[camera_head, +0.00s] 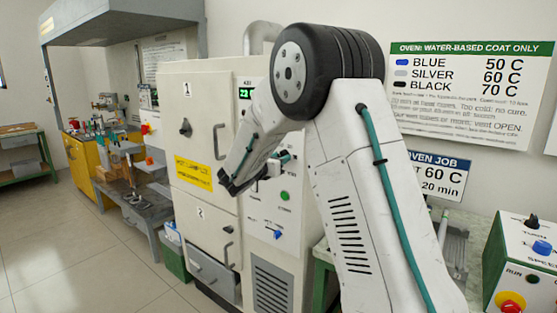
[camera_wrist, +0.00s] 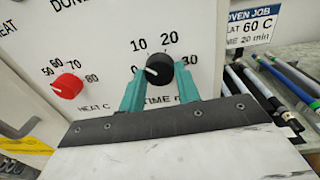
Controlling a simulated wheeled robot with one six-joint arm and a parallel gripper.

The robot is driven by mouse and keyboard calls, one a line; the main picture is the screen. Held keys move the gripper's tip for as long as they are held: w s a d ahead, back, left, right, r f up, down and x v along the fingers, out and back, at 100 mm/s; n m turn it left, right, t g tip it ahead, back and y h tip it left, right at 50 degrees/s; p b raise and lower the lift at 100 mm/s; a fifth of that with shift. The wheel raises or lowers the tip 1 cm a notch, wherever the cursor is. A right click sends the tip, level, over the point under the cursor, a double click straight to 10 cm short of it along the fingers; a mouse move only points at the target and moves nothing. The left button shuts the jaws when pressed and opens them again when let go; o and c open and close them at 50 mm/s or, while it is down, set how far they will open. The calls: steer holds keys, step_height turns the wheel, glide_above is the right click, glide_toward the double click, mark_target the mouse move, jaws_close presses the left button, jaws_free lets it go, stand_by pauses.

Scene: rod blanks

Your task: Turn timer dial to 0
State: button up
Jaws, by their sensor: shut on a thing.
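The black timer dial (camera_wrist: 160,69) is on the white oven panel in the wrist view. Its white pointer line is on its left side, pointing left and slightly up, below the 10 mark. My gripper (camera_wrist: 160,80) is shut on the dial, with one teal finger at each side. In the head view my gripper (camera_head: 284,158) is at the oven's control panel, and I cannot make out the dial there.
A red heat dial (camera_wrist: 67,86) is left of the timer dial, its pointer at the left. Rods (camera_wrist: 265,90) lie at the right. The oven (camera_head: 205,215) has a green display (camera_head: 246,93), a green button (camera_head: 285,196) and a blue knob (camera_head: 277,234). A control box (camera_head: 520,265) stands right.

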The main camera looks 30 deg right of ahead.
steer(key=n, duration=0.8)
steer(key=shift+r, duration=0.1)
steer(key=shift+n, duration=0.5)
steer(key=o, duration=1)
steer(key=shift+c, duration=0.2)
steer(key=shift+a, duration=0.1)
steer(key=v, duration=0.7)
steer(key=shift+a, duration=0.35)
steer(key=shift+s+r, duration=0.1)
